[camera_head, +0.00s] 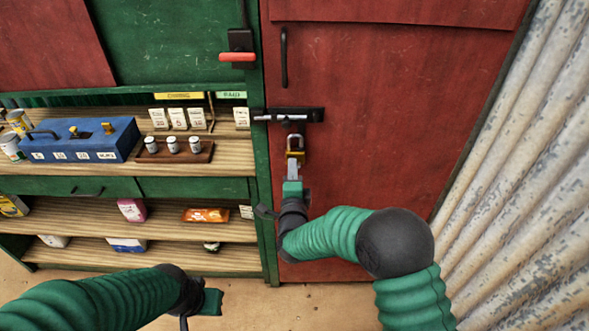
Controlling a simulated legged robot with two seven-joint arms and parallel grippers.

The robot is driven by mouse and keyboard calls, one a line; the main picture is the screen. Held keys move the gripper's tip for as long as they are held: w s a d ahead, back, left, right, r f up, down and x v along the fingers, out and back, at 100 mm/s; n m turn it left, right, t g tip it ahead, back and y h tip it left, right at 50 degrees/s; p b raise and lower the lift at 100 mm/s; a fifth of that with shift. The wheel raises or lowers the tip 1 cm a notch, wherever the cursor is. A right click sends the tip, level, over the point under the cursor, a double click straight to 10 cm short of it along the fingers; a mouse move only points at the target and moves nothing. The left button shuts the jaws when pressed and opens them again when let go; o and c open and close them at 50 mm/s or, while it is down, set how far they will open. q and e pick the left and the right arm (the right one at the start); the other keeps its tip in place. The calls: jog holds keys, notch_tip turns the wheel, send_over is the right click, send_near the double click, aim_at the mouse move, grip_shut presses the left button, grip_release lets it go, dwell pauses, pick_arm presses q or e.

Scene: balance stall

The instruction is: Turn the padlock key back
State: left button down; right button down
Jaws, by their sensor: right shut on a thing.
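A brass padlock (295,153) with a grey shackle hangs below the black sliding bolt (290,115) on the red door (375,130). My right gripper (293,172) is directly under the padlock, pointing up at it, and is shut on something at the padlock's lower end. The key is hidden by the fingers, so its turn cannot be seen. My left gripper (208,302) is low at the bottom of the view, over the floor and well away from the padlock. Its fingers are too unclear to tell open from shut.
A red-handled latch (238,55) is above. A corrugated metal wall (520,170) bounds the right side.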

jog(key=shift+w+d+f+h, duration=0.15)
jog(key=shift+d+h, duration=0.2)
jog(key=shift+h, duration=0.05)
